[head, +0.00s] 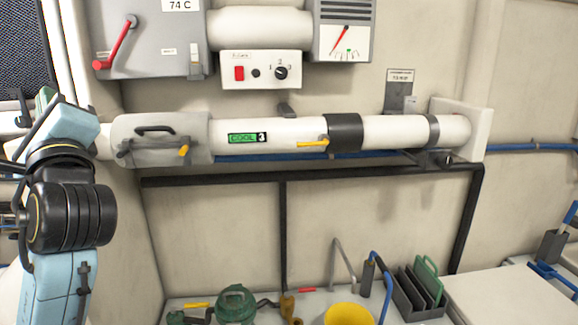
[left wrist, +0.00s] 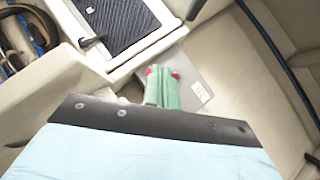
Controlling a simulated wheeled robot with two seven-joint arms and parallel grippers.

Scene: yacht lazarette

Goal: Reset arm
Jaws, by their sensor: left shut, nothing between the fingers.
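My left arm comes in at the left of the head view. Its left gripper (head: 46,97) is at the upper end, partly hidden by the wrist, left of the white tube. In the left wrist view the green fingers of the left gripper (left wrist: 162,86) are together, with nothing seen between them. They point toward a grey panel with a label and hide part of it. Red bits show on both sides of the fingertips. The gripper appears free of any object. My right gripper is in neither view.
A grey box (head: 160,62) with a red lever (head: 118,45) hangs upper left. A white tube (head: 283,133) marked "COOL 3" runs across the wall above a black rail (head: 225,177). A yellow bucket (head: 348,315) and a dark rack (head: 408,292) stand below. The white surface at lower right is clear.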

